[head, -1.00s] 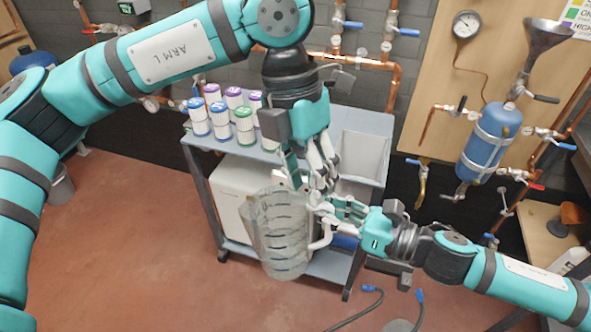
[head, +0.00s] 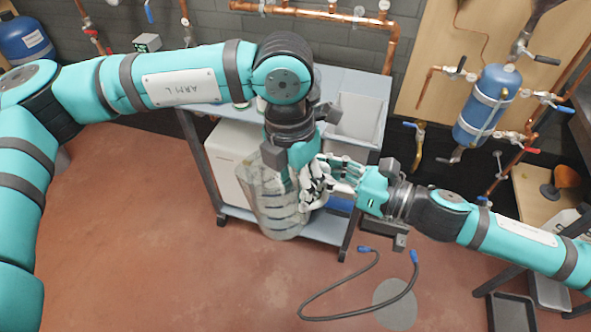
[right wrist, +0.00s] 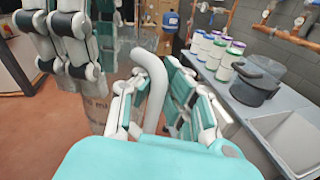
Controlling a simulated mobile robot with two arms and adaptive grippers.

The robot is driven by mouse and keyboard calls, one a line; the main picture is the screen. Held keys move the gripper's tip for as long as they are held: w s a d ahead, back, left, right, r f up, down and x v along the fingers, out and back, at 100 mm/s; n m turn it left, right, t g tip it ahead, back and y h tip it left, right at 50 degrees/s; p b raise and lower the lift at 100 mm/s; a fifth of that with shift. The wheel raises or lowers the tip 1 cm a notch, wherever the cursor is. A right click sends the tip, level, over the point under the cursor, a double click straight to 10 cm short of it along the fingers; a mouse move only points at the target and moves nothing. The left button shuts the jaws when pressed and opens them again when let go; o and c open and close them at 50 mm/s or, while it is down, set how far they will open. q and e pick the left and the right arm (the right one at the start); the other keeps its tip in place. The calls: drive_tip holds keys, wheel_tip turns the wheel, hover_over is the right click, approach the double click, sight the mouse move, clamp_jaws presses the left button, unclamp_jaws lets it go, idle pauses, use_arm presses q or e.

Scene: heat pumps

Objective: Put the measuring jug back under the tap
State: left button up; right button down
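The clear measuring jug (head: 278,210) with dark marks hangs in front of the cart in the head view, roughly upright. Its white handle (right wrist: 152,75) shows in the right wrist view. My right gripper (head: 328,178) has its fingers on both sides of the handle and appears shut on it; it also shows in the right wrist view (right wrist: 155,90). My left gripper (head: 305,182) is close above the jug's handle side, its fingers beside the right gripper's; its grip is hidden. A blue tank (head: 484,105) with pipes and valves, a tap among them, is on the board at the right.
A grey cart (head: 361,84) stands behind the jug, with a pale basin (head: 357,122). A cable (head: 345,312) lies on the red floor. The left foreground floor is clear.

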use_arm(q)
drive_tip(key=shift+f, duration=0.15)
drive_tip(key=shift+c, duration=0.4)
clamp_jaws()
use_arm(e)
drive_tip(key=c, duration=2.1)
unclamp_jaws()
drive_tip(key=o, duration=0.7)
drive_tip(key=shift+d, duration=0.1)
